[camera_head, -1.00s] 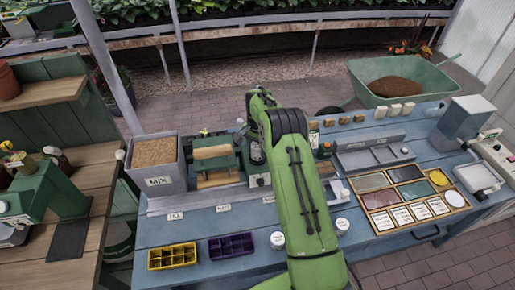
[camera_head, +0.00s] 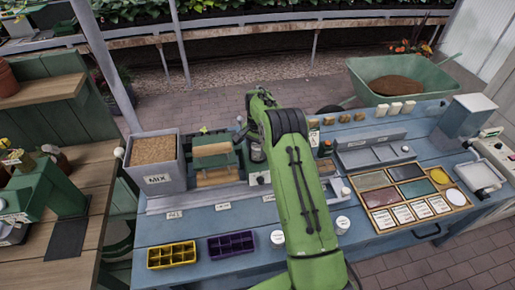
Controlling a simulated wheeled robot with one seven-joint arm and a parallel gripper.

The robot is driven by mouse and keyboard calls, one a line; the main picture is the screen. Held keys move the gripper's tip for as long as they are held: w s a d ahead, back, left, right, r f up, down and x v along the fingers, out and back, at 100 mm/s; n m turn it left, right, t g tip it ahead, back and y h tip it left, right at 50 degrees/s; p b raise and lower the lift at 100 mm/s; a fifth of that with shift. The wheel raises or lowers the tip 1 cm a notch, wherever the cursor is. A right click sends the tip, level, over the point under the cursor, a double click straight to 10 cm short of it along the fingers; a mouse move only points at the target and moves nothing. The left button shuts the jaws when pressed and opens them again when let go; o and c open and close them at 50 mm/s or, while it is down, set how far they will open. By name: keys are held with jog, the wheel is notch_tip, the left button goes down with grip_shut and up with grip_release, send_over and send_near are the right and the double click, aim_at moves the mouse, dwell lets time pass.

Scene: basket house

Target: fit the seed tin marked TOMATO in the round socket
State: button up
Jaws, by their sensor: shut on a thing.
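My green arm (camera_head: 300,190) rises from the bottom middle and bends at the top. It hides what lies behind it; my gripper cannot be made out, nor anything in it. Several small tins or jars with white lids stand beside the arm: one at the left (camera_head: 278,238), one at the right (camera_head: 342,224) and another further back (camera_head: 346,192). No TOMATO marking can be read. A wood-framed tray (camera_head: 383,231) on the right of the blue bench has coloured panels, white label cards, a yellow round spot (camera_head: 439,176) and a white round spot (camera_head: 456,197). I cannot tell which is the round socket.
The blue bench (camera_head: 205,236) carries a MIX box (camera_head: 157,165), a green device (camera_head: 213,160), yellow (camera_head: 171,255) and purple (camera_head: 231,244) cell trays, and a grey metal tray (camera_head: 375,155). A wheelbarrow (camera_head: 402,90) stands behind. A wooden bench (camera_head: 95,165) is at left.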

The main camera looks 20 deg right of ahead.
jog(key=shift+f, duration=0.15)
jog(key=o, duration=1.5)
jog(key=shift+r+p, duration=2.5)
jog(key=shift+r, duration=1.6)
jog(key=shift+f, duration=0.1)
